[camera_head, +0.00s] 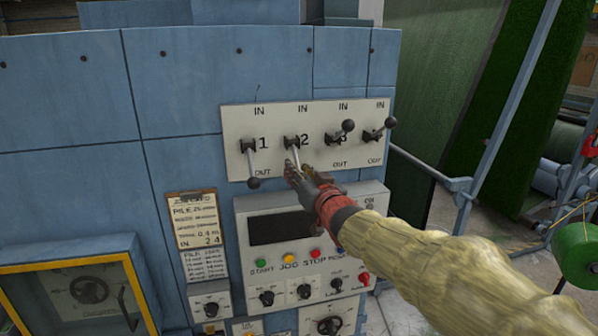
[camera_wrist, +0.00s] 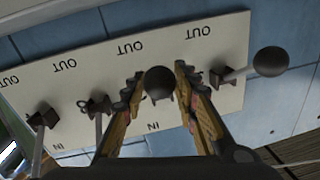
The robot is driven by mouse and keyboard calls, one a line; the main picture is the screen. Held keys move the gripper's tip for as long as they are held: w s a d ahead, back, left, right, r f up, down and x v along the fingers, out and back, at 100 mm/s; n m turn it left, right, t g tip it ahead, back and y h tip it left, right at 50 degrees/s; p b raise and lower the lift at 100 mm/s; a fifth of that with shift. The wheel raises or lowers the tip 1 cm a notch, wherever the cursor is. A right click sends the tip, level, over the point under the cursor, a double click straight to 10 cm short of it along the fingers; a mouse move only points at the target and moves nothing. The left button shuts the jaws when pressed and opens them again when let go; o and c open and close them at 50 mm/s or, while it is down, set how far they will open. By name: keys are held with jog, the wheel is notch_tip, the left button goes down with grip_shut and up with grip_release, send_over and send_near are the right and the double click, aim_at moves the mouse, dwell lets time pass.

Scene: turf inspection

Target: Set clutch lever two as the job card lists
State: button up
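A pale plate (camera_head: 226,125) on the blue cabinet bears clutch levers numbered in a row, IN above and OUT below. Clutch lever two (camera_head: 295,155) hangs down toward OUT. Its dark ball knob (camera_wrist: 160,83) is between my gripper's fingers in the wrist view, and my gripper hides it in the head view. My gripper (camera_head: 292,172) looks open, with a finger on either side of the knob; contact is unclear. The job card (camera_head: 197,218) hangs below lever one; its last line reads "IN 2 4", and the other lines are small.
Lever one (camera_head: 253,182) hangs toward OUT, close left of my gripper. Lever three (camera_head: 348,126) and lever four (camera_head: 390,122) tilt up toward IN. A control box (camera_head: 283,230) with a dark screen and coloured buttons juts out beneath my gripper.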

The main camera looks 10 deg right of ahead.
jog(key=c, duration=0.6)
grip_shut()
